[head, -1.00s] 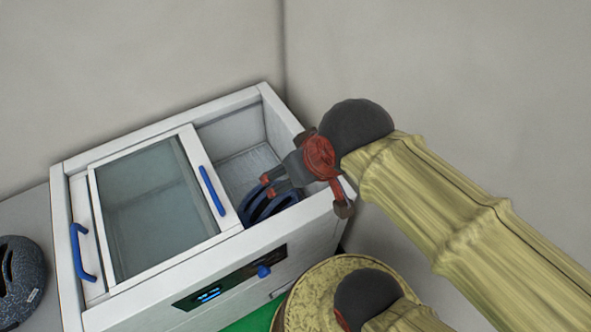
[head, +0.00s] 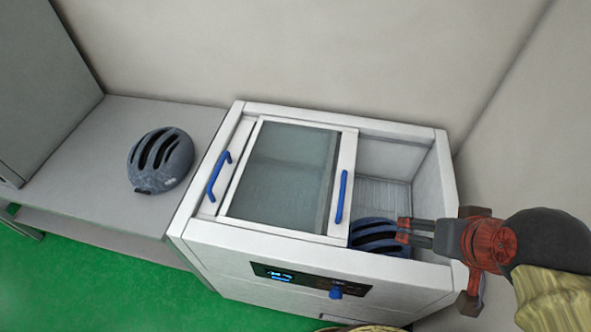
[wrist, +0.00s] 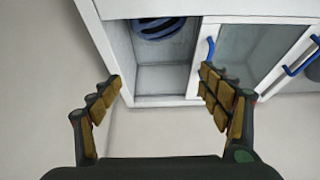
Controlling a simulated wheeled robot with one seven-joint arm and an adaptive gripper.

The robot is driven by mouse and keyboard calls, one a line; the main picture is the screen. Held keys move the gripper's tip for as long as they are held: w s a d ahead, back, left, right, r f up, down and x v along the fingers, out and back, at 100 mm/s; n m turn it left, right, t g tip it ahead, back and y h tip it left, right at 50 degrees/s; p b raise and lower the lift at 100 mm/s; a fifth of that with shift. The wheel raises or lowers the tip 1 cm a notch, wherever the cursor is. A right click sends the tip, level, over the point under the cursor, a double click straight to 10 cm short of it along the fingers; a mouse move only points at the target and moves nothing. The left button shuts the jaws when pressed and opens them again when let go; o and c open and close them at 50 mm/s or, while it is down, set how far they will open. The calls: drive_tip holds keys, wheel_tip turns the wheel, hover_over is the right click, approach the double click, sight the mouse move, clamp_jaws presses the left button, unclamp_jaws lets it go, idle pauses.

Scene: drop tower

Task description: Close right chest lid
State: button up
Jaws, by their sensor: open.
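A white chest (head: 330,265) has a sliding glass right lid (head: 285,170) pushed left, leaving the right side open. The lid's blue handle (head: 342,197) stands on its right edge; it also shows in the wrist view (wrist: 210,50). A second blue handle (head: 219,176) is at the chest's left end. A dark blue helmet (head: 374,235) lies inside the open part. My gripper (head: 402,232) is over the right opening, to the right of the lid handle and apart from it. In the wrist view my gripper (wrist: 160,83) has its fingers wide apart with nothing between them.
A dark grey helmet (head: 160,162) sits on a grey bench (head: 105,180) left of the chest. A front panel (head: 310,280) has a blue knob (head: 335,293). Walls close in behind and to the right. Green floor (head: 110,275) is clear in front.

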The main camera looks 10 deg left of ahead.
drive_tip(key=shift+c, duration=1.2)
